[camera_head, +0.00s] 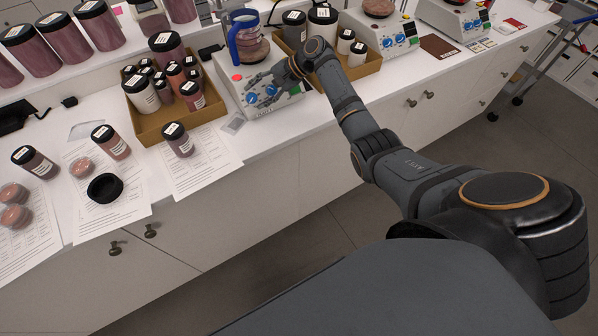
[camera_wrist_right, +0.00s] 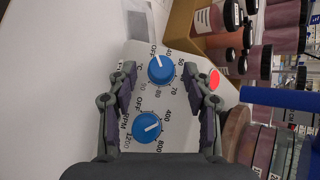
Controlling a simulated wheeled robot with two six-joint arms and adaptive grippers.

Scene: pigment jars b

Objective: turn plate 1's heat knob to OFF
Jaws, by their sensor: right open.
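The leftmost hotplate (camera_head: 231,87) has a white body and two blue knobs on its sloped front. Its heat knob (camera_head: 251,98), marked °C, also shows in the right wrist view (camera_wrist_right: 161,69). The knob's pale line seems to point up toward the OFF label; its exact angle is hard to read. The blue RPM knob (camera_wrist_right: 147,127) is nearer my palm. My right gripper (camera_head: 268,86) reaches over the hotplate front, open and empty. In the wrist view its fingers (camera_wrist_right: 164,76) stand either side of the heat knob, with gaps on both sides. My left gripper is out of view.
A blue-handled vessel (camera_head: 246,42) stands on the hotplate. A cardboard tray of jars (camera_head: 160,128) is to its left, another tray (camera_head: 364,70) to its right beneath my forearm. A red round spot (camera_wrist_right: 214,80) sits beside the heat knob. Further hotplates (camera_head: 388,41) stand right.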

